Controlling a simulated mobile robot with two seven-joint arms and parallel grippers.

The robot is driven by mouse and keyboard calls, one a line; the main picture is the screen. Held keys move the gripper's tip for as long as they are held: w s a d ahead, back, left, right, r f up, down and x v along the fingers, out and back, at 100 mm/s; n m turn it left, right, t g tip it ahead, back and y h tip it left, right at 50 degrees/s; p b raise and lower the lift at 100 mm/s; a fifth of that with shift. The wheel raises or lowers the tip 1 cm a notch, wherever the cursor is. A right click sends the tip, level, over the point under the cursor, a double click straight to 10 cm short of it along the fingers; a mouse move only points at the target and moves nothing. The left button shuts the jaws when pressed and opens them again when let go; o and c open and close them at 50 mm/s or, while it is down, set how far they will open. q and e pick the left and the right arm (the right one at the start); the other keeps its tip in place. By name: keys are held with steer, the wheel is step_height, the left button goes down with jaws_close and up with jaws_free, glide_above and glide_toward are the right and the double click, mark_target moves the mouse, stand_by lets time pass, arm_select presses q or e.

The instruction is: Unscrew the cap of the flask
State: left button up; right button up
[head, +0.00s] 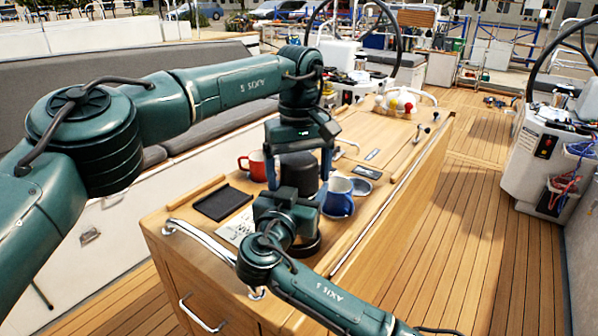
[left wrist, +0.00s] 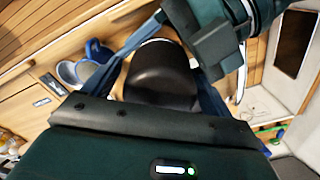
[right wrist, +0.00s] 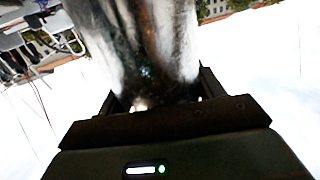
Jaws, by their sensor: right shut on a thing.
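The flask stands upright on the wooden cockpit table; its wide black cap (head: 299,172) is on top. The cap also shows in the left wrist view (left wrist: 158,76). My left gripper (head: 299,178) points down from above, its blue fingers on either side of the cap with slim gaps, open. My right gripper (head: 289,205) is shut on the flask body, below the cap, and hides most of it in the head view. The right wrist view shows the shiny silver body of the flask (right wrist: 145,45) between the fingers.
A red mug (head: 256,165) stands left of the flask, and a blue mug (head: 339,197) stands close on its right. A black tray (head: 222,203) lies at the left of the table (head: 375,215). A steel rail (head: 200,238) edges the near end.

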mark_target(299, 158)
arm_select(q)
step_height(299, 158, up, 4)
steer(key=shift+f, duration=0.15)
steer(key=shift+r, duration=0.5)
steer(key=shift+c, duration=0.5)
steer(key=r+m, duration=0.1)
steer(key=m, duration=0.2)
steer(key=shift+d+r+m, duration=0.1)
steer(key=shift+r+m, duration=0.2)
steer(key=shift+r, duration=0.1)
steer(key=r+m, duration=0.1)
steer(key=m, duration=0.1)
steer(key=shift+r+m, duration=0.1)
steer(key=shift+m, duration=0.3)
steer(key=shift+f, duration=0.5)
step_height(299, 158, down, 7)
steer(key=shift+r, duration=0.1)
